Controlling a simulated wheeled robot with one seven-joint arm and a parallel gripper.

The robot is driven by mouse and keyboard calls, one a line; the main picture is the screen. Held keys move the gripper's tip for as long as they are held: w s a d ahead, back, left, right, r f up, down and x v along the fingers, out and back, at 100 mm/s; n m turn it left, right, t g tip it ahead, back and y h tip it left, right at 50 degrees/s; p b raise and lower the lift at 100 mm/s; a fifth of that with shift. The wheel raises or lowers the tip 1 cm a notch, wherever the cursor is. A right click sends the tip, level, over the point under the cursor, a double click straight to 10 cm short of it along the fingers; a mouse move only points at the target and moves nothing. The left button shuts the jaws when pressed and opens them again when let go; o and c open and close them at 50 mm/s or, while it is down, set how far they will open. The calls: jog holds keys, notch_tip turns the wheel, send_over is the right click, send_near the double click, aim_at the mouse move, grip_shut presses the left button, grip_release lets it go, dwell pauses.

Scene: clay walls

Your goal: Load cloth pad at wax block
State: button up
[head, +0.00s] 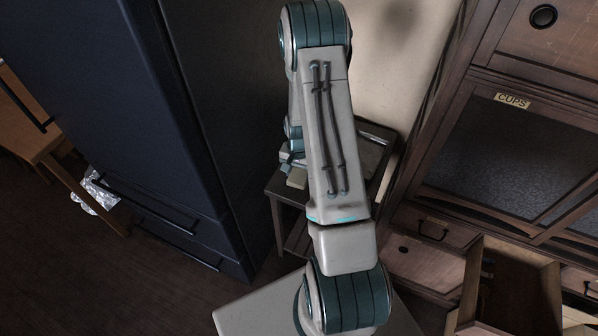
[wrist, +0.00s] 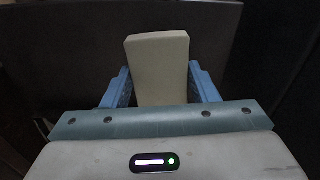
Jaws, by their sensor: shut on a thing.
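In the wrist view a plain cream slab with slightly rounded corners, which I take for the cloth pad (wrist: 158,68), stands between the two blue fingers of my gripper (wrist: 160,88). The fingers are shut on its sides, and its top end sticks out beyond them. In the head view my gripper (head: 294,166) is partly hidden behind my arm, over or beside a small dark side table (head: 287,188). I cannot make out a separate wax block in either view; my arm covers much of the tabletop.
A dark-rimmed tray (head: 378,132) lies on the side table's right part, against the wall. A tall dark blue fridge (head: 130,100) stands close on the left. A wooden cabinet (head: 500,130) labelled CUPS is on the right, with an open drawer (head: 512,285) jutting out below.

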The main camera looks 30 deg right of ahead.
jog(key=shift+f+b, duration=0.65)
jog(key=shift+b, duration=0.05)
dwell(1.9)
jog(key=shift+r+p, duration=1.95)
jog(key=shift+r, duration=1.7)
jog(key=shift+f, duration=0.1)
